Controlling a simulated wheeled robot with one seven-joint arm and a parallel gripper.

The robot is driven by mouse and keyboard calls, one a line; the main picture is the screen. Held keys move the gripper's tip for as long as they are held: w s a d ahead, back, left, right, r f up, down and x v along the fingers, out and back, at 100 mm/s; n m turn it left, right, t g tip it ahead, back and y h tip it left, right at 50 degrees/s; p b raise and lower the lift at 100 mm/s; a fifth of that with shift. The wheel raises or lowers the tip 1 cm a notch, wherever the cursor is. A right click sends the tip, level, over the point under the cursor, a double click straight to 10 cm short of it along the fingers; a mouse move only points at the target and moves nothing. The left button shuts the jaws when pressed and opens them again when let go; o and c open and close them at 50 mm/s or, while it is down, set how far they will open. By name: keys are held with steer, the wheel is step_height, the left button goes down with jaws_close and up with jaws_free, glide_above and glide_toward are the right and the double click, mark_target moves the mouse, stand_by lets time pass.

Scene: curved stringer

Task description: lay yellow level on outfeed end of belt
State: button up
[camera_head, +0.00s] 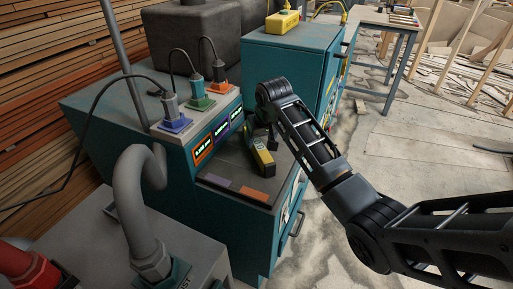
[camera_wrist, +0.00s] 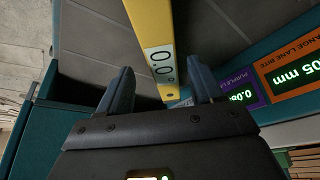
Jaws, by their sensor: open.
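The yellow level (camera_head: 262,158) lies on a dark grey top surface (camera_head: 236,178) of the teal machine, below its lit number displays. In the wrist view the level (camera_wrist: 150,28) runs up and away from between my fingers, with a white readout showing 0.0 near its close end. My gripper (camera_wrist: 161,66) is open, one finger on each side of the level, with gaps showing on both sides. In the head view my gripper (camera_head: 262,130) is at the level's far end, partly hidden by my arm. I cannot tell which part is the belt's outfeed end.
A purple patch (camera_head: 217,182) and an orange patch (camera_head: 255,194) mark the surface's front edge. Several corded plugs stand behind the displays (camera_head: 220,131). A teal cabinet (camera_head: 286,70) with a yellow box (camera_head: 283,21) stands beyond. A thick grey pipe (camera_head: 133,200) rises at front left. Floor lies right.

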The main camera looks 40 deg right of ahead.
mark_target(258, 143)
steer(key=shift+x, duration=2.25)
steer(key=shift+w+a, duration=0.1)
steer(key=shift+a, duration=0.05)
steer(key=c, duration=1.2)
jaws_close()
steer(key=shift+r, duration=0.15)
